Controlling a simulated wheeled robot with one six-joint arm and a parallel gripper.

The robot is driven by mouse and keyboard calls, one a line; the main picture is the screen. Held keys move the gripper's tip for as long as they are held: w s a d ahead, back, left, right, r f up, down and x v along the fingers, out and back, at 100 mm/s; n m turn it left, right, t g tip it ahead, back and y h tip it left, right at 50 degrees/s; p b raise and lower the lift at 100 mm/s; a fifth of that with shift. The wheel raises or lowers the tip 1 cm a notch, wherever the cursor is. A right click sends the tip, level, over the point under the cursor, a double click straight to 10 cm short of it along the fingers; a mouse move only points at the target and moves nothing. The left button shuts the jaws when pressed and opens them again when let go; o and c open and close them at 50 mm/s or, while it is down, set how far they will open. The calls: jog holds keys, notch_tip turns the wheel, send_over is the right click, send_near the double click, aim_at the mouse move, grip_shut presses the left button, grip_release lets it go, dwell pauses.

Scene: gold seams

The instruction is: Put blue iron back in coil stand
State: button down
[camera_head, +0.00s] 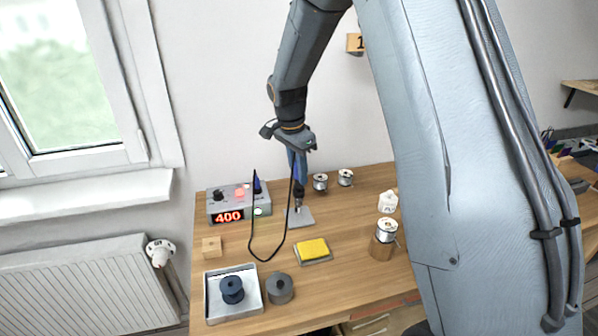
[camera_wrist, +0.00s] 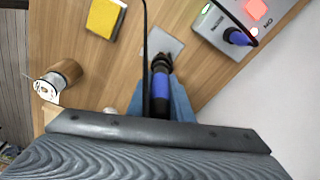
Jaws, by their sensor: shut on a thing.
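My gripper (camera_head: 297,165) is shut on the blue iron, which hangs roughly upright with its tip down. The iron's blue handle (camera_wrist: 160,88) shows between the fingers in the wrist view. Below it is the dark coil stand (camera_head: 298,205) on a grey base plate (camera_head: 304,219); the plate also shows in the wrist view (camera_wrist: 166,41). The iron's lower end lines up with the coil; I cannot tell whether the tip is inside it or just above. A black cord (camera_head: 250,235) loops from the iron to the station (camera_head: 232,203), which reads 400.
A yellow sponge (camera_head: 313,248) lies in front of the stand. A white tray (camera_head: 212,306) with a dark blue spool and a grey spool (camera_head: 280,289) are at front left. A spool on a wooden holder (camera_head: 383,247) stands right. Small spools (camera_head: 320,183) stand behind.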

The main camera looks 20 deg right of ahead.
jog(key=shift+f, duration=0.6)
jog(key=c, duration=1)
grip_release()
jog(key=shift+r+p, duration=1.75)
jog(key=shift+r, duration=1.8)
jog(key=shift+f, duration=0.1)
